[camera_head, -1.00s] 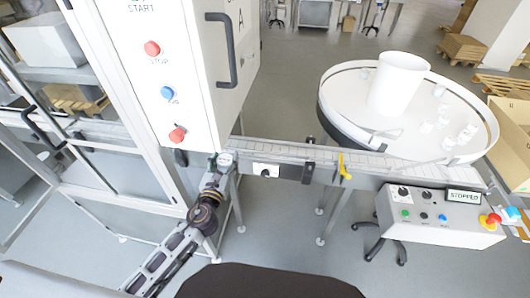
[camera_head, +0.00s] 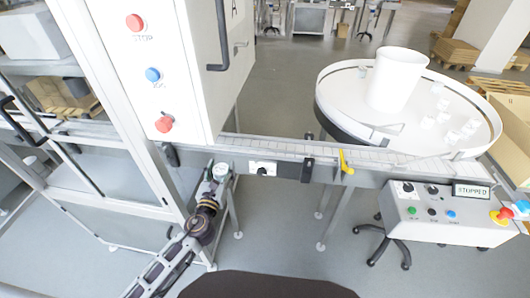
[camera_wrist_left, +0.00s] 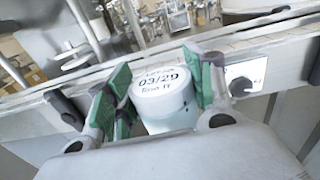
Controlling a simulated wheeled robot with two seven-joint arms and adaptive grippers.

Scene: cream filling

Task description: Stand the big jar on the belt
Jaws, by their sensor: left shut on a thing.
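The big jar (camera_wrist_left: 164,95) is a white jar with a printed lid reading 03/29, upright between the green-padded fingers of my left gripper (camera_wrist_left: 160,92) in the left wrist view. My left gripper is shut on it. In the head view the jar's pale lid (camera_head: 221,170) shows at the end of my left arm, just in front of the belt's near side. The belt (camera_head: 285,149) runs from the white cabinet to the round table. The jar's lower part is hidden. My right gripper is not in view.
A white round table (camera_head: 345,106) with a tall white cylinder and several small jars stands at the right. A control box (camera_head: 435,216) reads STOPPED. A yellow piece (camera_head: 345,162) and a black bracket (camera_head: 308,169) sit on the belt's near side. The white cabinet (camera_head: 155,60) stands left.

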